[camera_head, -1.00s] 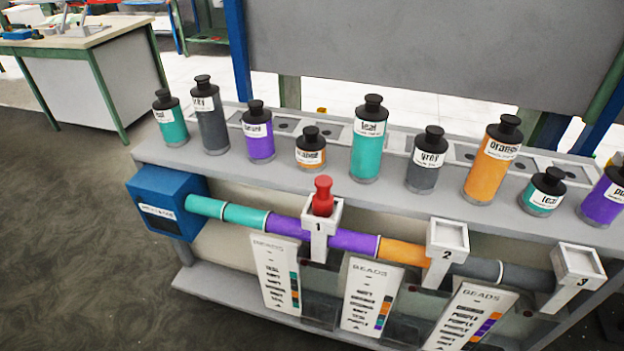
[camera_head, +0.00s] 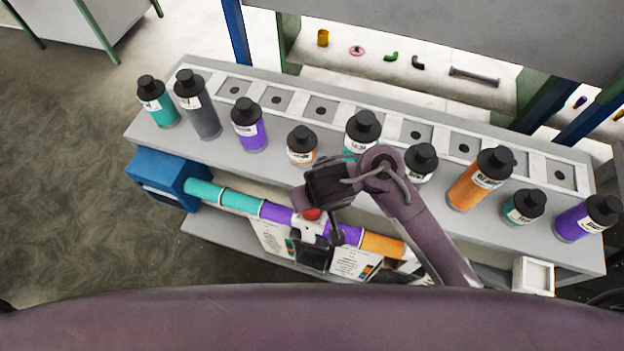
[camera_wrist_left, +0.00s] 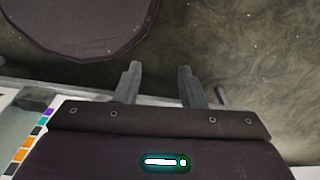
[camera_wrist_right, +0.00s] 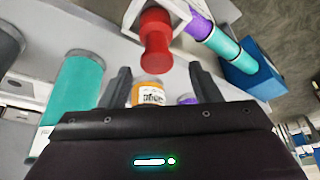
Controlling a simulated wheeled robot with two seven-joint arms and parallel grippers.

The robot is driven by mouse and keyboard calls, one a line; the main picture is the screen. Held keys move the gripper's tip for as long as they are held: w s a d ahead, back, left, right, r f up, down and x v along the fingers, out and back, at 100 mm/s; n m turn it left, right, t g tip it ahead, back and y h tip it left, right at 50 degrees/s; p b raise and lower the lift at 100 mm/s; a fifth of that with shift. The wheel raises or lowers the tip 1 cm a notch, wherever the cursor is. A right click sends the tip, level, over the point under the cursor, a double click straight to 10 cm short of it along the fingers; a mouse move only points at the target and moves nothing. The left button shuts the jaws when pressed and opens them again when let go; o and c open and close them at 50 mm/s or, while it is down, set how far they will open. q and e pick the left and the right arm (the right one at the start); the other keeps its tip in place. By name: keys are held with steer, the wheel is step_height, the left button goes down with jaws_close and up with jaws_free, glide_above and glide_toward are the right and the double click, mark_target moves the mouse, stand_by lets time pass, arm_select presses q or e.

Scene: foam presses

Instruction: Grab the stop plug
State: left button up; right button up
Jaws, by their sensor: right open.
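The stop plug is a red knob (camera_wrist_right: 155,40). It stands in the white square holder (camera_wrist_right: 130,18) on the pipe, and a bit of its red (camera_head: 312,213) shows beneath my right arm in the head view. My right gripper (camera_wrist_right: 157,72) is open and empty. In the right wrist view the plug lies just beyond its fingertips, roughly between them; I cannot tell whether they touch. My left gripper (camera_wrist_left: 158,70) is open and empty over the floor, away from the plug, and out of the head view.
Several capped bottles stand on the shelf, including an orange one (camera_head: 467,190) and a purple one (camera_head: 249,132). A blue box (camera_head: 160,176) ends the coloured pipe at left. Another white holder (camera_head: 535,275) sits at right. Open floor (camera_head: 60,200) lies at left.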

mark_target(314, 214)
steer(key=shift+w+a+f+b, duration=0.1)
steer(key=shift+w+f+b, duration=0.25)
steer(key=shift+f+b, duration=0.25)
step_height(314, 214, down, 2)
steer(key=shift+f+t+b, duration=0.1)
steer(key=shift+t+b, duration=0.2)
steer(key=shift+b, duration=0.8)
steer(key=b+x, duration=0.1)
steer(key=x, duration=0.1)
steer(key=shift+w+f+b, duration=0.3)
steer(key=shift+w+b, duration=0.05)
steer(key=shift+w, duration=0.05)
steer(key=shift+w+f, duration=0.25)
steer(key=shift+f, duration=0.05)
steer(key=shift+s, duration=0.15)
steer(key=c, duration=1.1)
arm_select(q)
steer(key=f, duration=0.5)
steer(key=shift+s+d+f, duration=0.1)
steer(key=shift+s+d, duration=0.05)
steer(key=shift+s, duration=0.1)
arm_select(e)
steer(key=shift+r, duration=0.1)
steer(key=shift+c, duration=0.6)
steer(key=shift+r, duration=0.1)
